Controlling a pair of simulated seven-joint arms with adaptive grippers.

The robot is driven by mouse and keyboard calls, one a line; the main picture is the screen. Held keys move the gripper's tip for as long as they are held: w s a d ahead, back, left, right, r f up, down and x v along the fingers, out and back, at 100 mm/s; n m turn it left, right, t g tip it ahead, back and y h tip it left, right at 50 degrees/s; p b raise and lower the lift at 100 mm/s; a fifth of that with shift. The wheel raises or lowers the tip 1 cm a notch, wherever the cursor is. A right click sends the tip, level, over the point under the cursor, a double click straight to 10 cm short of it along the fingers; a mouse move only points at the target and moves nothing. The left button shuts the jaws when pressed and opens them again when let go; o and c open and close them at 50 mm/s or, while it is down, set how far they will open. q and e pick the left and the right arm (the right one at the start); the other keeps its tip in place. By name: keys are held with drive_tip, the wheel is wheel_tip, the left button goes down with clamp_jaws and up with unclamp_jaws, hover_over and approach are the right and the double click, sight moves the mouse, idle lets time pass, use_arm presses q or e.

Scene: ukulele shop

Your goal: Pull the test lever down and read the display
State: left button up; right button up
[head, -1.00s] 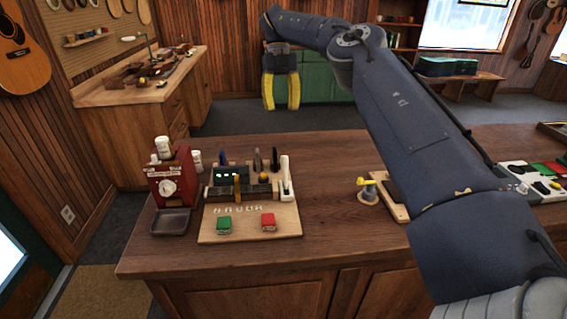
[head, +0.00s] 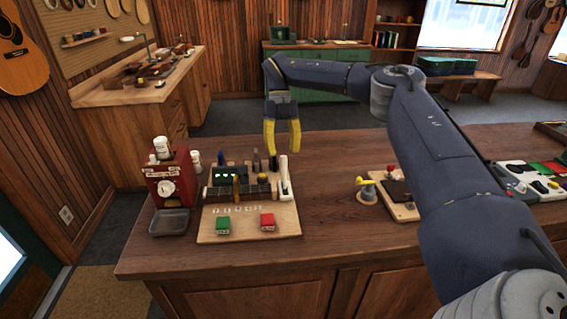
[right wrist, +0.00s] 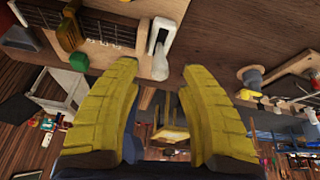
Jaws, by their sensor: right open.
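The white test lever (head: 285,178) stands upright at the right side of a wooden test board (head: 248,225) on the counter. The small dark display (head: 228,175) with green lit marks is at the board's back left. My right gripper (head: 282,151) has yellow fingers, open and pointing down, above and around the lever's top in the head view; I cannot tell its exact distance. In the right wrist view the white lever (right wrist: 160,42) lies ahead of the gap between the open fingertips (right wrist: 158,68), with nothing held. My left gripper is out of view.
A green block (head: 223,226) and a red block (head: 267,221) sit at the board's front. A red machine (head: 171,182) with a dial stands left of the board. A spool (head: 367,192) stands to the right. The counter between board and spool is clear.

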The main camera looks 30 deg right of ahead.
sight(284, 162)
drive_tip(key=shift+x, duration=2.05)
clamp_jaws()
